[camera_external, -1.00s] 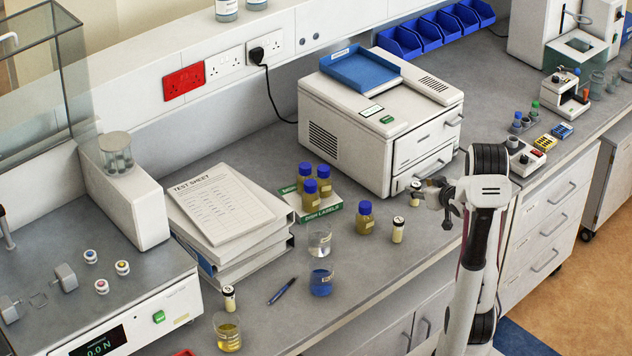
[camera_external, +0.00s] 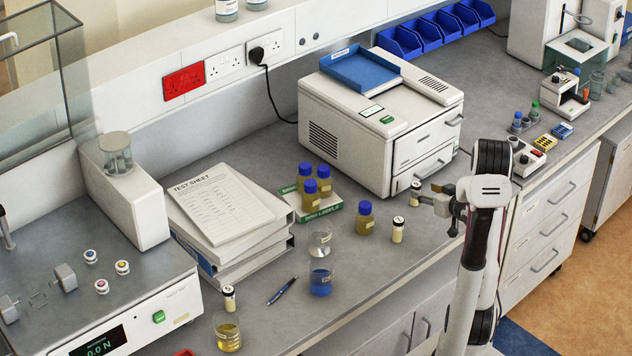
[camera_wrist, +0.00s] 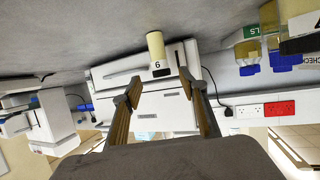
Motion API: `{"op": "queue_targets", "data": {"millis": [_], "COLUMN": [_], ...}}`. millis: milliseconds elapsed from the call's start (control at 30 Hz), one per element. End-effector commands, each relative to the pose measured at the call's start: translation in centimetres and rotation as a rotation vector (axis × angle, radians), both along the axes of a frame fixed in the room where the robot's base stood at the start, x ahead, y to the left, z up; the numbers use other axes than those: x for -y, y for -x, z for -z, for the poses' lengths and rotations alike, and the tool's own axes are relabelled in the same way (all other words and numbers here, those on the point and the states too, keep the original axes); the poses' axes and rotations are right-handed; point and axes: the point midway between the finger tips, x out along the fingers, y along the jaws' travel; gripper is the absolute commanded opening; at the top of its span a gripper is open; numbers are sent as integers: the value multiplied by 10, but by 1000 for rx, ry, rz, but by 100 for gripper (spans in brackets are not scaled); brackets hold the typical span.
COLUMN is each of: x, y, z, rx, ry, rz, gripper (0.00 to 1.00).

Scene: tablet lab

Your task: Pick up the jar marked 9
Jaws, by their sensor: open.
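My gripper (camera_external: 428,199) is just right of that jar, low over the bench. Its two fingers (camera_wrist: 153,86) are apart with nothing between them.
Another cream jar (camera_external: 398,232) stands nearby, with a blue-capped bottle (camera_external: 364,222) to its left. The white printer (camera_external: 375,125) stands behind. A third cream jar (camera_external: 229,300) is far left. The bench front near my gripper is clear.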

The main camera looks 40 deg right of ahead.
Motion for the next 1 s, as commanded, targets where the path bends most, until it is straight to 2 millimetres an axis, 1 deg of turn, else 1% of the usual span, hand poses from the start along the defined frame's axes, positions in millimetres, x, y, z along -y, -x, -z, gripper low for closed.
{"op": "queue_targets", "data": {"millis": [233,633,767,1000], "x": [3,4,5,8], "y": [-15,-17,-20,-38], "z": [7,8,10,21], "rx": [-1,-2,-2,-2], "ry": [0,-1,-1,-1], "rz": [-2,-1,-1,-2], "gripper": [43,43,43,43]}}
